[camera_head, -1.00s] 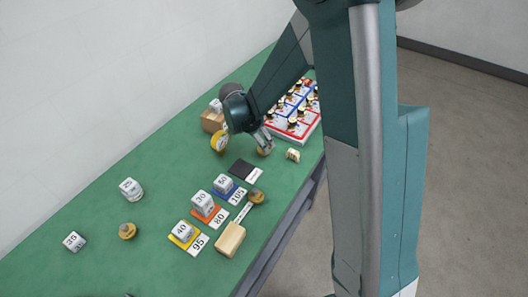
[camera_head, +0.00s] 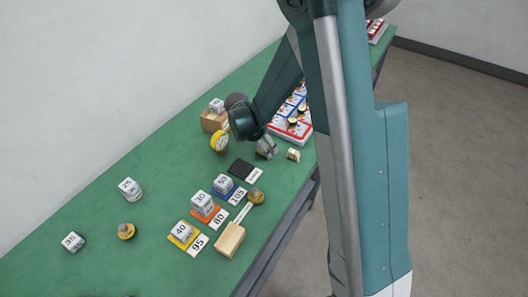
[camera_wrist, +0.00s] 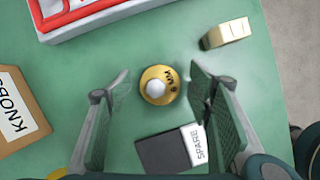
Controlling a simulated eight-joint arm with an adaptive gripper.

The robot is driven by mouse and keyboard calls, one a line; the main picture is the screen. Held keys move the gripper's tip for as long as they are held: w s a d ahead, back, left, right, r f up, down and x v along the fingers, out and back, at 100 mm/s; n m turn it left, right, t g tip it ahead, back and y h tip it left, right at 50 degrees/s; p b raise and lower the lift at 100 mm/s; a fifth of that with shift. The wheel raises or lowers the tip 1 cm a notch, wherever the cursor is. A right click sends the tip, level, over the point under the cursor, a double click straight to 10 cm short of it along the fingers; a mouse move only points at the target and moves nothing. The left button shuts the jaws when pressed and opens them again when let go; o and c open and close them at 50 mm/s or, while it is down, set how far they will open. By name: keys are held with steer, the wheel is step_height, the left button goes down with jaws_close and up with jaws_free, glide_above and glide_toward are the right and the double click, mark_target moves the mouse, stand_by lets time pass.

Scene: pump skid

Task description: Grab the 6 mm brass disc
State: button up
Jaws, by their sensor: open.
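A round brass disc (camera_wrist: 159,93) with a pale knob on top lies on the green bench in the wrist view. Its marking ends in "MM"; its digit looks like a 6 or 9. My gripper (camera_wrist: 160,92) is open over it, one finger on each side, with a gap to the disc on both sides. In the head view my gripper (camera_head: 266,147) hangs low over the bench and hides this disc. Another brass disc with a knob (camera_head: 126,232) sits at the lower left of the bench.
A dark plate labelled SPARE (camera_wrist: 165,153) lies just below the disc. A box marked KNOBS (camera_wrist: 18,112) is at left. A red and white tray (camera_wrist: 75,22) and a small brass block (camera_wrist: 226,34) are above. Numbered weights (camera_head: 203,203) stand farther along the bench.

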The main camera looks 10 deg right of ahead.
steer(key=shift+c, duration=0.2)
steer(key=c, duration=0.9)
steer(key=shift+r, duration=0.1)
steer(key=shift+r+p, duration=0.6)
steer(key=shift+r, duration=4.35)
